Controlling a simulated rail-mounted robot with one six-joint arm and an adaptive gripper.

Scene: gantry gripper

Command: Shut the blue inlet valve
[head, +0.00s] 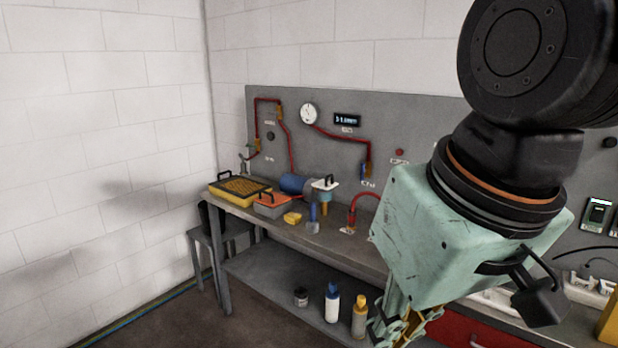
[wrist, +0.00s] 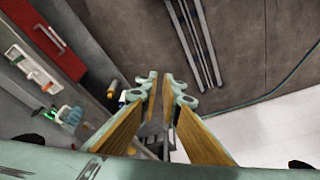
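A small blue part (head: 363,174), possibly the blue inlet valve's handle, sits at the lower end of the red pipe on the grey back panel. It is too small to tell how its handle is turned. My gripper (head: 398,328) hangs in front of the bench at the lower right, well apart from that part. In the wrist view my gripper (wrist: 162,78) has its two yellow-padded fingers apart with nothing between them. It points down towards the floor, and no blue valve can be made out there.
The bench holds a yellow-rimmed tray (head: 222,190), a blue cylinder (head: 292,183), a yellow block (head: 292,218) and a red hose (head: 353,207). Bottles (head: 332,303) stand on the lower shelf. A red drawer (wrist: 50,38) lies left of my fingers.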

